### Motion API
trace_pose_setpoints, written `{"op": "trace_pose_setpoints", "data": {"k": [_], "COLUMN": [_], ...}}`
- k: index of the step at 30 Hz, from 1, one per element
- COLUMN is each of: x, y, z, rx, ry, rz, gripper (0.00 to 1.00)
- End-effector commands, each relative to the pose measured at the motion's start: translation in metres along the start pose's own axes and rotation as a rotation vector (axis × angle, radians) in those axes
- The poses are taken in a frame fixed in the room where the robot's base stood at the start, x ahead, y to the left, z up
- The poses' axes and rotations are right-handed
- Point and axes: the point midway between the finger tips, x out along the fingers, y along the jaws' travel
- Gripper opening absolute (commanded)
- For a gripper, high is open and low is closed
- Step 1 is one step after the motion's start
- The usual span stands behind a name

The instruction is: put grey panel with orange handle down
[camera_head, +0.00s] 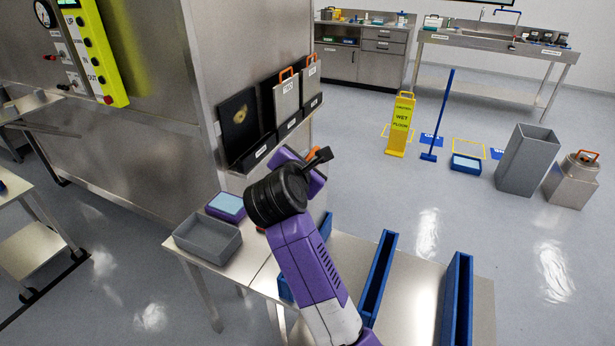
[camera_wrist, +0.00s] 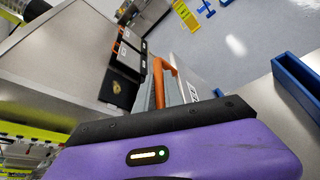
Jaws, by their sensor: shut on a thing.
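My gripper (camera_wrist: 160,92) is shut on the orange handle (camera_wrist: 168,68) of a grey panel (camera_wrist: 196,88), which shows in the wrist view just beyond the purple gripper body. Most of this panel is hidden behind the gripper. In the head view my gripper (camera_head: 316,160) is above the steel table, and my wrist and arm hide the held panel. Long, narrow blue holders (camera_head: 378,278) and (camera_head: 458,300) stand on the table; another (camera_head: 326,226) is partly behind my arm. Two other grey panels with orange handles (camera_head: 286,98) and (camera_head: 310,80) stand in the black wall rack (camera_head: 262,151).
A grey bin (camera_head: 208,249) and a purple tray with a light-blue top (camera_head: 227,204) sit at the table's left end. The steel vessel wall (camera_head: 155,130) rises behind them. A yellow wet-floor sign (camera_head: 400,124) and a tall grey bin (camera_head: 527,162) stand on the floor beyond.

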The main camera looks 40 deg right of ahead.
Motion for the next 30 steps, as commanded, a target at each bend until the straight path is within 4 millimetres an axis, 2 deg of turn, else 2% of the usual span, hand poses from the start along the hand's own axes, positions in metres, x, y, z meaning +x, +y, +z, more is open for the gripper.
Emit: {"op": "trace_pose_setpoints", "data": {"k": [7, 15, 29, 30], "x": [0.006, 0.016, 0.019, 0.019], "y": [-0.008, -0.025, -0.029, -0.029], "z": [-0.013, -0.039, -0.044, -0.045], "rx": [0.000, 0.000, 0.002, 0.001], "ry": [-0.003, -0.004, -0.004, -0.001], "rz": [0.002, 0.002, 0.004, 0.001], "gripper": [0.00, 0.00, 0.00, 0.20]}}
